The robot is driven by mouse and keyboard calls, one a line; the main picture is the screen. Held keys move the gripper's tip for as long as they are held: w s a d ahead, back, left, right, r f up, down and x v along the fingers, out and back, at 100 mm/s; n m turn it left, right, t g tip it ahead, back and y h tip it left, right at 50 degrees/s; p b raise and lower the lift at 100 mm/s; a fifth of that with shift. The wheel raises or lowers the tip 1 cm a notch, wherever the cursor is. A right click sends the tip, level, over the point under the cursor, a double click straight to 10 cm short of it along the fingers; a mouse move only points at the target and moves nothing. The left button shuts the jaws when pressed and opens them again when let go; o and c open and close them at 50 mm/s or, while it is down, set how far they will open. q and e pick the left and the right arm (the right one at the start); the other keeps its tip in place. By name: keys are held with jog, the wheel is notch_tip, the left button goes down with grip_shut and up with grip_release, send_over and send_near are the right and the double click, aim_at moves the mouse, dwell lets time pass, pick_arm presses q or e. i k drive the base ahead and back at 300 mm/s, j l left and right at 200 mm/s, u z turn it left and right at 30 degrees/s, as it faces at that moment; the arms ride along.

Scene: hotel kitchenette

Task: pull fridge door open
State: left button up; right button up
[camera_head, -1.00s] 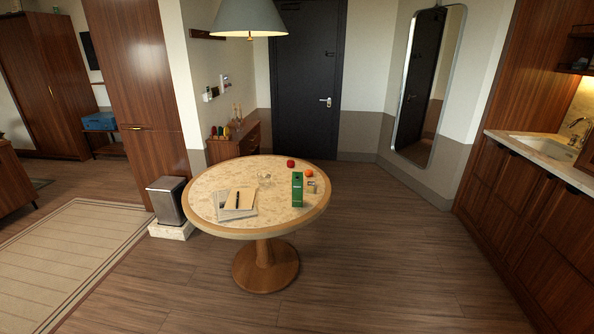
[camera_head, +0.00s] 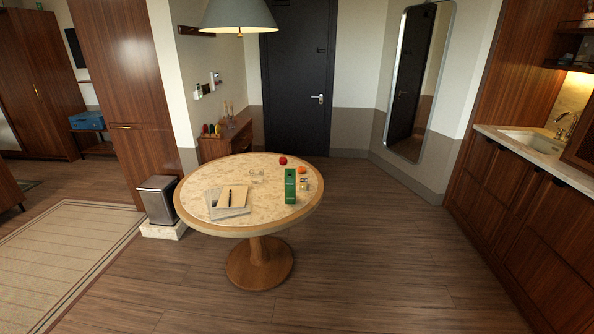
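I cannot make out a fridge for certain in the head view. A tall brown wooden cabinet (camera_head: 122,110) with a short horizontal handle stands left of the table, and its front is shut. Low wooden cabinet fronts (camera_head: 510,215) run under the counter on the right, also shut. I cannot tell whether any of these is the fridge door. Neither of my grippers is in view.
A round table (camera_head: 215,225) with notebooks (camera_head: 229,200), a green box (camera_head: 290,186) and small fruit stands in the middle. A bin (camera_head: 158,200) stands left of it. A lamp (camera_head: 238,16) hangs above. The floor (camera_head: 390,250) between table and counter (camera_head: 520,148) is clear.

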aim_at(551, 261)
jog(key=z, duration=1.95)
jog(key=i+j+z, duration=0.1)
jog(key=i+j, duration=0.45)
jog(key=i+j+z, duration=0.15)
jog(key=j, duration=0.25)
jog(key=i+j, duration=0.35)
jog(key=i+j+z, duration=0.15)
jog(key=j, duration=0.25)
jog(key=i+j, duration=0.35)
jog(key=i+j+z, duration=0.15)
jog(key=j, duration=0.25)
jog(key=i, duration=0.05)
